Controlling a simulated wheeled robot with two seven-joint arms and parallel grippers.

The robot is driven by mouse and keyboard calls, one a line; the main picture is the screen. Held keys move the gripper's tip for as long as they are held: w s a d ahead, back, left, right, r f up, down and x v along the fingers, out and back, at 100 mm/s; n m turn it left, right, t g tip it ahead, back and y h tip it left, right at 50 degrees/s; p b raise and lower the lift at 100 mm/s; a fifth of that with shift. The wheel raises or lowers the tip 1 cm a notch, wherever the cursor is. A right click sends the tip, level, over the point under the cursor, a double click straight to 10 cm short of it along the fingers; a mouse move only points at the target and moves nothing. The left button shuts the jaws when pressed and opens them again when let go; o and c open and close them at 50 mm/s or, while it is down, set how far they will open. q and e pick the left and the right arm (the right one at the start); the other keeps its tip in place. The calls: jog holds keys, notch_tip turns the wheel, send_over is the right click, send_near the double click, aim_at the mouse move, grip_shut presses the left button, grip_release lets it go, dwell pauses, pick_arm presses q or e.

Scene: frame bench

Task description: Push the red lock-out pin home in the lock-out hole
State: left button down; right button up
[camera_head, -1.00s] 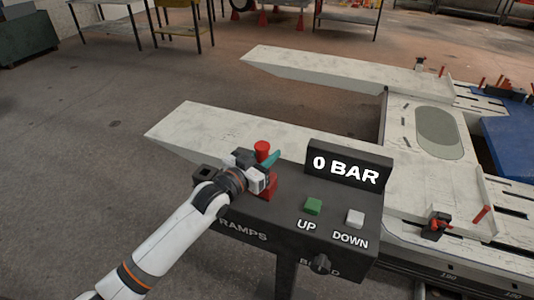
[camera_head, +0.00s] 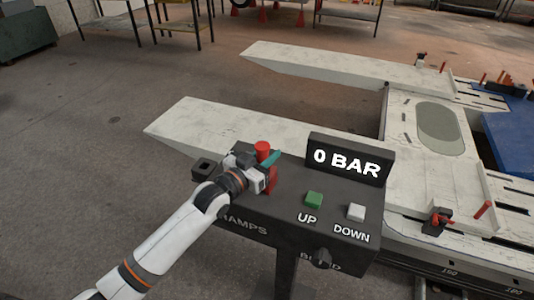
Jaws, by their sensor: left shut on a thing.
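The red lock-out pin (camera_head: 262,148) has its round red head showing above my left gripper (camera_head: 258,170). My left gripper is shut on the pin, over the left part of the black control panel (camera_head: 285,217). A darker red part (camera_head: 272,180) shows just right of and below the jaws; I cannot tell whether it belongs to the pin or to the panel. A small teal piece (camera_head: 272,158) sticks out beside the pin. A square black socket (camera_head: 204,168) with a dark opening is at the panel's left corner, apart from the pin. My right gripper is not in view.
The panel carries a green UP button (camera_head: 314,199), a white DOWN button (camera_head: 356,212), a dark knob (camera_head: 322,258) and a display (camera_head: 348,161) reading 0 BAR. Pale ramps (camera_head: 205,122) lie behind it.

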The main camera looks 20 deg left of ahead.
pick_arm(q)
jog(key=shift+f+b, duration=0.45)
jog(key=shift+f, duration=0.3)
jog(key=c, duration=1.1)
grip_release()
jog(key=shift+o, duration=0.2)
jog(key=shift+s+f, duration=0.1)
jog(key=shift+f, duration=0.05)
jog(key=shift+s+f, duration=0.1)
jog(key=b+v, duration=0.2)
jog(key=v, duration=0.9)
jog(key=shift+s+a+r, duration=0.15)
jog(key=shift+s+r, duration=0.2)
jog(key=shift+f, duration=0.1)
